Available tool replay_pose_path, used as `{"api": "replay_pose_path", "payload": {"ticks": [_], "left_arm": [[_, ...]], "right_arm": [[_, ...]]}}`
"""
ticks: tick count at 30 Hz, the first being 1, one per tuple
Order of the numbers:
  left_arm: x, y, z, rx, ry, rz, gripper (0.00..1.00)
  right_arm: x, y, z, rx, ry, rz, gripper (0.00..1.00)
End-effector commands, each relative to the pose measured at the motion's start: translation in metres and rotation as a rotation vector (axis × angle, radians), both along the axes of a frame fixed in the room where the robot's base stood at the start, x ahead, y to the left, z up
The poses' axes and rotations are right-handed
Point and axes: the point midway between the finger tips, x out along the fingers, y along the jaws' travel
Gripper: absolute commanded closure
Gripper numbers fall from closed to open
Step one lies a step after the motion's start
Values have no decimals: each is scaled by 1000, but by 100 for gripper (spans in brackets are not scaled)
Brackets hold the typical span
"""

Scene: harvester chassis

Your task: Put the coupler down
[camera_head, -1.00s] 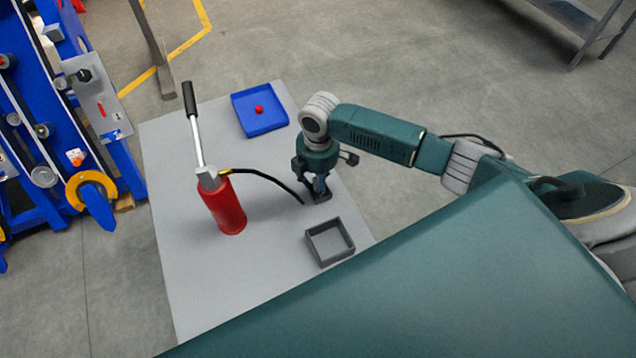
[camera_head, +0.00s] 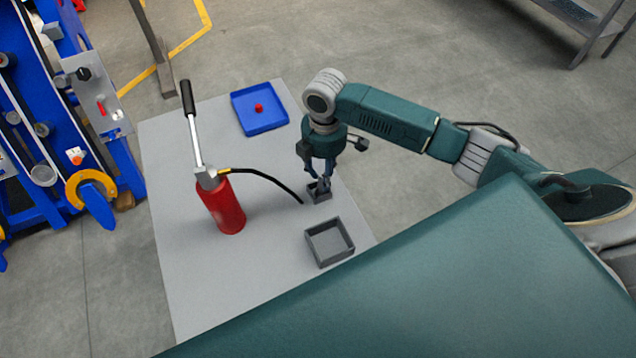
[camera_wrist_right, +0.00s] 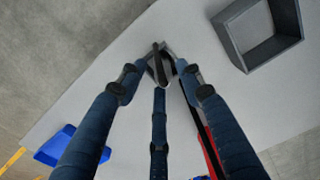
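My right gripper (camera_head: 319,181) is above a small dark grey open holder (camera_head: 322,199) on the light grey sheet. A black hose (camera_head: 270,178) runs from the red hand pump (camera_head: 227,207) and ends just left of the holder. My left gripper is not in view.
A larger dark grey square box (camera_head: 330,258) stands nearer me. A blue tray (camera_head: 275,121) with a red ball lies at the back. The blue chassis (camera_head: 55,150) is at the left. The sheet (camera_head: 190,280) is clear in front of the pump.

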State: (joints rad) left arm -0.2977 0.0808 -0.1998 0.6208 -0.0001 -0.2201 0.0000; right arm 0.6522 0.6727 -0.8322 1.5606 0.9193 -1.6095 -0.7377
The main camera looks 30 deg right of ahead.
Motion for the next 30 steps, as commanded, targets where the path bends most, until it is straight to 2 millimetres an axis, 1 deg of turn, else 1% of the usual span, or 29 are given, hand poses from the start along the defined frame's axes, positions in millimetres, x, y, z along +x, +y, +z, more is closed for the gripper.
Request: {"api": "replay_pose_path", "payload": {"ticks": [1,6,9,12,17,30], "left_arm": [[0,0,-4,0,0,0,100],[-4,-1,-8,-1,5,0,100],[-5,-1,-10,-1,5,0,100],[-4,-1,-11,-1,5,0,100],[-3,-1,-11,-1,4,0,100],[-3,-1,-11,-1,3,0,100]], "right_arm": [[2,1,12,3,-6,3,64],[3,1,47,5,-8,4,64],[3,2,61,8,-7,3,64],[3,2,70,8,-6,4,64],[2,2,75,9,-5,4,64],[3,3,75,10,-6,5,64]]}}
